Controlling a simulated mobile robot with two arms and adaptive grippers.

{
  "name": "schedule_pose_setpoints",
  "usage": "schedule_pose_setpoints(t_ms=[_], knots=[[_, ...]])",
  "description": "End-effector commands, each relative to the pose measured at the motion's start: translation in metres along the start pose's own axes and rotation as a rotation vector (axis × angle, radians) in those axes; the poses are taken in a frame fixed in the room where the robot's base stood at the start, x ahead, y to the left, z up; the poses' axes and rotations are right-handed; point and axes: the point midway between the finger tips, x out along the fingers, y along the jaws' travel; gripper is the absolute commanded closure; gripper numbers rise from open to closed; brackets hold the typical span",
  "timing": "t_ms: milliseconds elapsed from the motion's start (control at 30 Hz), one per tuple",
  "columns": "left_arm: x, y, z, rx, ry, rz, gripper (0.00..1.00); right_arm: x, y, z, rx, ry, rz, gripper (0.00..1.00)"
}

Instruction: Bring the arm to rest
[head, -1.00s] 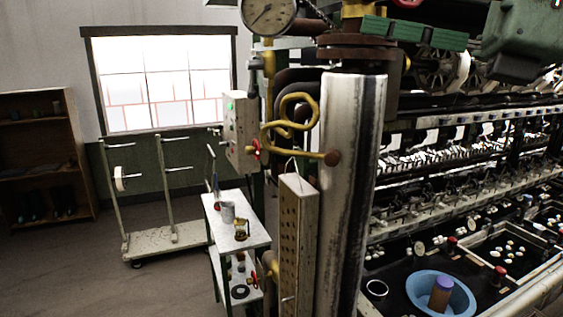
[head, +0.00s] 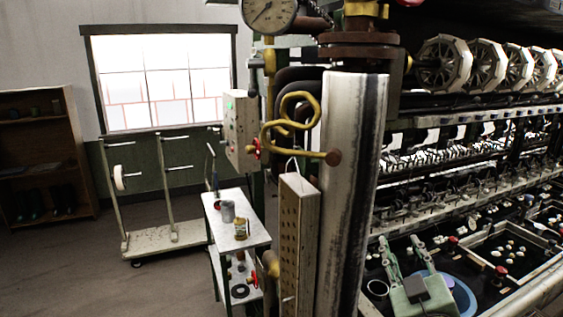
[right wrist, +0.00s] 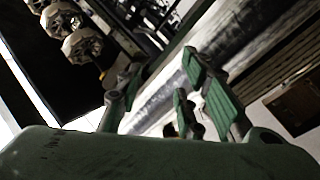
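My right gripper (head: 403,245) is green and shows at the lower right of the head view. Its two fingers point up and stand apart with nothing between them. It appears in front of the blue basin (head: 466,298) and hides much of it. In the right wrist view the spread fingers (right wrist: 160,80) also show empty, with a pale pipe (right wrist: 158,100) behind them. I cannot tell whether the gripper touches anything. My left gripper is not in view.
A thick pale vertical pipe (head: 350,200) stands left of the right gripper. The reeling machine's wheels (head: 442,65) and the dark bench with cocoon trays (head: 510,250) lie to the right.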

Motion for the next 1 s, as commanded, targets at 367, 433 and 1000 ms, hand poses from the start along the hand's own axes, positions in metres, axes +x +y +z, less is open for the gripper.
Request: schedule_pose_setpoints(t_ms=[367,433,1000], knots=[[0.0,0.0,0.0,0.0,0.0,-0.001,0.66,-0.166,-0.111,0.199,0.19,-0.767,-0.315,0.66],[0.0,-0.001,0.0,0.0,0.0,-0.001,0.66,-0.2,-0.124,0.216,0.209,-0.874,-0.366,0.66],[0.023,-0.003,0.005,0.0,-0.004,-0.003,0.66,-0.331,-0.21,0.329,0.256,-1.276,-0.575,0.66]])
